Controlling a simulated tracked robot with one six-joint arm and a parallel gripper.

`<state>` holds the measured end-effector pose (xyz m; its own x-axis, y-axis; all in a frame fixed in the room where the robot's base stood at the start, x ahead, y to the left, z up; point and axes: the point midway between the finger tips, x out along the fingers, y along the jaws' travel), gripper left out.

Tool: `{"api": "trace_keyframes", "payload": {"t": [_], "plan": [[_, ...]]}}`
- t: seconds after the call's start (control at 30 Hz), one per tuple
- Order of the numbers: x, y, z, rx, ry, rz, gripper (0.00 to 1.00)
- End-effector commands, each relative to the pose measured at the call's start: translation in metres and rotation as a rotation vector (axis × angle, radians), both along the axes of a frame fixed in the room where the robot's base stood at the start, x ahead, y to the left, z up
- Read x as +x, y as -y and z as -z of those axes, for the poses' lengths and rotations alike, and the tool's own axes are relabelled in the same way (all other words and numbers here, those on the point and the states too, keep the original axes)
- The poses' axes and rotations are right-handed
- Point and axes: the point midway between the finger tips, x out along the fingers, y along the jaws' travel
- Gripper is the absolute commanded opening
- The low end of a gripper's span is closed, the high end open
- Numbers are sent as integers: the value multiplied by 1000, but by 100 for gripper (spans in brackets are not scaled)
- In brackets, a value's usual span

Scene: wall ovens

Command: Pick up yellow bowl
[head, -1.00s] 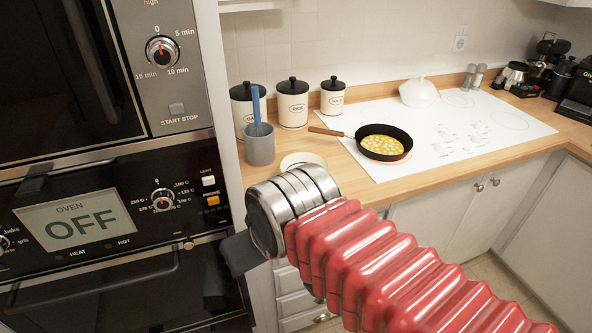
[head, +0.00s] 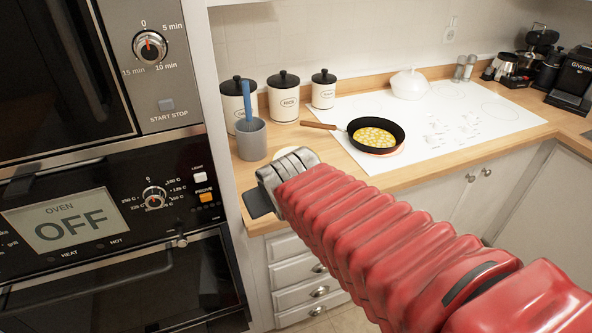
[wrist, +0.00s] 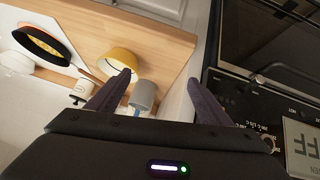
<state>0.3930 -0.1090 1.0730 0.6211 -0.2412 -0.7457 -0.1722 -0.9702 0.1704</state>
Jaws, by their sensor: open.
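The yellow bowl (wrist: 120,61) lies on the wooden counter in the wrist view, its pale inside partly showing. In the head view it is almost wholly hidden behind my arm, with only a pale sliver of rim showing (head: 287,150). My gripper (wrist: 159,79) is open and empty. In the wrist view its left fingertip overlaps the bowl's edge in the picture, while the right finger is over toward the oven. I cannot tell whether the fingertip touches the bowl. In the head view one dark finger shows beyond the arm's end.
A grey cup (head: 251,141) with a blue utensil stands beside the bowl, showing between my fingers in the wrist view. A frying pan (head: 376,134) is on the white hob (head: 455,130). Several canisters (head: 283,97) stand behind. The oven (head: 110,222) wall borders the left.

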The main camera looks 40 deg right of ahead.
Motion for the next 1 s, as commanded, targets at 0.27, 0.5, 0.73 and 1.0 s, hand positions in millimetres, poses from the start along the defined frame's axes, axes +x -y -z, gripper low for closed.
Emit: {"api": "trace_keyframes", "payload": {"t": [0.27, 0.5, 0.73, 1.0], "plan": [[48, 81, 20, -113, 130, 25, 93], [71, 132, 42, -154, 241, -10, 100], [78, 163, 70, -131, 352, -73, 100], [66, 179, 101, -26, 512, -145, 100]]}}
